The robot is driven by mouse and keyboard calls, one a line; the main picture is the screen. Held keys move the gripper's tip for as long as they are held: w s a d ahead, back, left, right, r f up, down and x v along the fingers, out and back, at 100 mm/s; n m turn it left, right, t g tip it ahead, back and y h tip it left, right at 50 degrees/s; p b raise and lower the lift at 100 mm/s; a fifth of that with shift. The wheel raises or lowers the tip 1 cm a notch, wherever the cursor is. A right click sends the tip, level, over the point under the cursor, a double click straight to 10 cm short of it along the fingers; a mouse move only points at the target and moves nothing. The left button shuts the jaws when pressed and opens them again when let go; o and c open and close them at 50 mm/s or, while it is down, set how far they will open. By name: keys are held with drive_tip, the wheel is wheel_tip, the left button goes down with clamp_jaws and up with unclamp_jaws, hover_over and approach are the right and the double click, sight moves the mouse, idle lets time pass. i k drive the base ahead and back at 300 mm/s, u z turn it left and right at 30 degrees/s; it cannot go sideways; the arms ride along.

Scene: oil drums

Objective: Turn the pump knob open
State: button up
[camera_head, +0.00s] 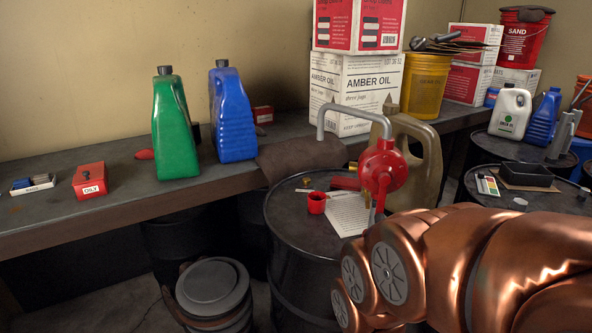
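A red pump (384,170) stands on a dark oil drum (305,262) in the middle, with a grey bent spout pipe (352,110) reaching up and to the left. The pump has a rounded red body with a round hub on its face. I cannot tell for sure which part is the knob or how it is turned. My copper arm fills the lower right and covers the pump's lower end and part of the drum top. My gripper does not show, so its distance from the pump cannot be seen.
A red cup (316,203) and a printed sheet (348,214) lie on the drum. A tan jug (419,150) stands close behind the pump. Green (174,130) and blue (233,115) bottles stand on the bench (110,212). Another drum (515,215) is at right.

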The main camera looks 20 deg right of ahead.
sight(353, 166)
drive_tip(key=u, duration=1)
drive_tip(key=i, duration=1)
drive_tip(key=z, duration=1.1)
